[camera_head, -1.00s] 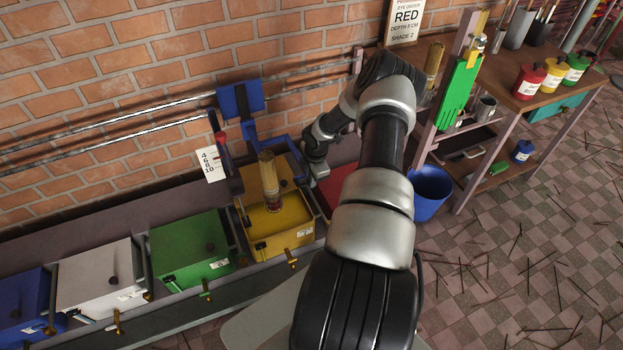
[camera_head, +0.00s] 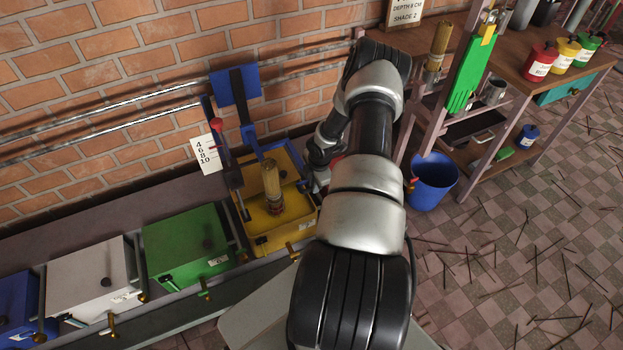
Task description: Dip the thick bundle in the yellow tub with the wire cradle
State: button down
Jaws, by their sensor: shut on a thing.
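The thick tan bundle (camera_head: 271,180) stands upright in the yellow tub (camera_head: 283,240), its lower end down inside the walls. The wire cradle around its foot is too small to make out clearly. A blue arm (camera_head: 252,140) runs from a blue plate (camera_head: 235,86) on the wall rail down to the tub's back. My gripper (camera_head: 312,184) is at the tub's right side, partly behind my arm. It appears shut on the right end of the blue arm's frame; the fingertips are hard to see.
A white depth card (camera_head: 207,153) hangs left of the tub. Green (camera_head: 188,240), white (camera_head: 95,275) and blue (camera_head: 18,305) lidded tubs stand to the left.

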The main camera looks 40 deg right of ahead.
notch_tip(320, 180, down, 6)
jog(key=b, duration=0.4)
jog(key=shift+f, duration=0.25)
jog(key=c, duration=1.8)
grip_release()
jog(key=shift+f, duration=0.1)
jog(key=shift+o, duration=0.2)
jog(key=s+r+p, duration=0.3)
jog(key=r+p, duration=0.2)
jog(key=r, duration=1.2)
jog(key=shift+s+a, duration=0.2)
jog(key=shift+a, duration=0.2)
jog(key=shift+r, duration=0.1)
